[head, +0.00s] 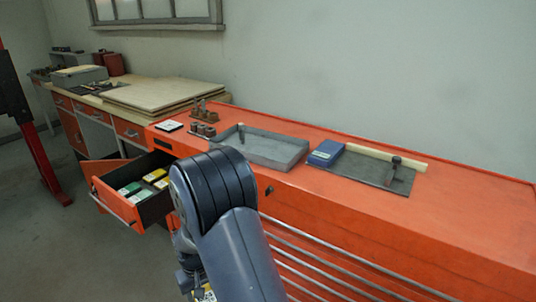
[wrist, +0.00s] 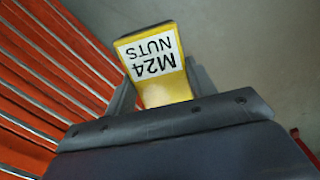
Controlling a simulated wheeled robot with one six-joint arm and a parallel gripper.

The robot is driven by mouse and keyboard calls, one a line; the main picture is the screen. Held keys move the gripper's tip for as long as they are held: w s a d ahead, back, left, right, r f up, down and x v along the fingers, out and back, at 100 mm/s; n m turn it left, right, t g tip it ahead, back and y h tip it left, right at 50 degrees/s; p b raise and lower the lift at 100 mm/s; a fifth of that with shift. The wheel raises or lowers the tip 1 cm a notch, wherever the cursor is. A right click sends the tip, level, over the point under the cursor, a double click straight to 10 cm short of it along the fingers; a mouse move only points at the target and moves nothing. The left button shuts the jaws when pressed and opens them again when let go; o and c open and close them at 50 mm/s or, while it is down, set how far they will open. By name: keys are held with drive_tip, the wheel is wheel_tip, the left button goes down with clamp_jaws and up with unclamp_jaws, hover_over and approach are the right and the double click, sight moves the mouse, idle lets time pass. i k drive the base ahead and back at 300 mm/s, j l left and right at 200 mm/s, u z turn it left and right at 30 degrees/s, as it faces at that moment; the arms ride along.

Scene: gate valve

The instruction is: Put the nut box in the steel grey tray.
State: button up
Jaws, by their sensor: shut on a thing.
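A yellow nut box (wrist: 165,90) with a white label reading "M24 NUTS" fills the middle of the wrist view. My gripper (wrist: 160,82) is shut on it, one finger on each side. In the head view my gripper is low at the bottom edge, mostly hidden behind my arm; a small yellow and white patch (head: 205,294) shows there, probably the box. The steel grey tray (head: 285,157) lies on the orange cabinet top, up and right of my gripper.
An open drawer (head: 119,206) left of my arm holds several green, white and yellow boxes. Right of the tray are a blue box (head: 326,153) and a grey plate (head: 362,170) with a dark-handled tool. Small metal parts (head: 202,130) stand left of the tray. The cabinet's right end is clear.

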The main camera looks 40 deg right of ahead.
sight(279, 154)
drive_tip(key=k+z, duration=0.1)
drive_tip(key=z, duration=0.3)
drive_tip(key=k+z, duration=0.15)
drive_tip(key=z, duration=0.2)
drive_tip(key=k+l+z, duration=0.1)
drive_tip(key=z, duration=0.3)
drive_tip(key=i+j+z, duration=0.15)
drive_tip(key=j+z, duration=0.15)
drive_tip(key=j, duration=0.3)
drive_tip(key=i+j+z, duration=0.1)
drive_tip(key=j+z, duration=0.25)
drive_tip(key=j, duration=0.25)
